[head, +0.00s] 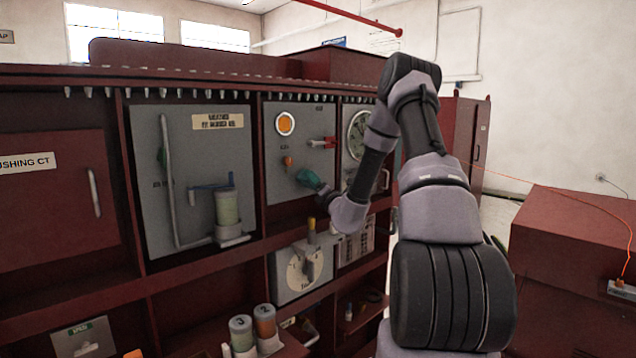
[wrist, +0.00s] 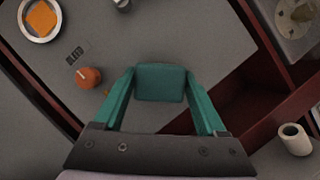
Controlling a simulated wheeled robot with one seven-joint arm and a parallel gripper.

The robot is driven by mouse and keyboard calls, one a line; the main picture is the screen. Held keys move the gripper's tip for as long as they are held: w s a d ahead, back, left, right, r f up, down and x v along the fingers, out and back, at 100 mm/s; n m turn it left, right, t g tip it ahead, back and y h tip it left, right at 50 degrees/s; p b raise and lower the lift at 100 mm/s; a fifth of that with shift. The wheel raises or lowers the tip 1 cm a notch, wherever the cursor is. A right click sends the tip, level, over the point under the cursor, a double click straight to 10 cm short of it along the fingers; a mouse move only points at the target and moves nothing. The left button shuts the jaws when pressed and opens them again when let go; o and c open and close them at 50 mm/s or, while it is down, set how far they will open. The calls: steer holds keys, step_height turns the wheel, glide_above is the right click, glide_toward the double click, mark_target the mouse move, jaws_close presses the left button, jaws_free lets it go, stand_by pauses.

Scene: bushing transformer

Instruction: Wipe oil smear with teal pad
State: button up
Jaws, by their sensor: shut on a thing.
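The teal pad (wrist: 160,82) is held between the two teal fingers of my gripper (wrist: 160,92) in the wrist view. In the head view the teal pad (head: 307,178) is in front of the grey panel (head: 290,190), below and right of an orange knob (head: 287,161). I cannot tell whether the pad touches the panel. A small amber spot (wrist: 106,91), which looks like the oil smear, shows beside the orange knob (wrist: 88,77), left of the pad. Part of it may be hidden by the left finger.
A round orange-faced gauge (head: 285,124) and a red-handled valve (head: 322,142) are on the same panel. Two cans (head: 254,330) stand lower down. A dark red shelf edge (head: 225,255) runs under the panels.

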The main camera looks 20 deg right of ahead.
steer(key=s+d, duration=0.2)
steer(key=s, duration=0.3)
steer(key=shift+s+d, duration=0.2)
steer(key=shift+s, duration=0.05)
stand_by(0.4)
steer(key=shift+s+d, duration=0.3)
steer(key=shift+s, duration=0.4)
steer(key=shift+s+d, duration=0.3)
steer(key=shift+s, duration=0.4)
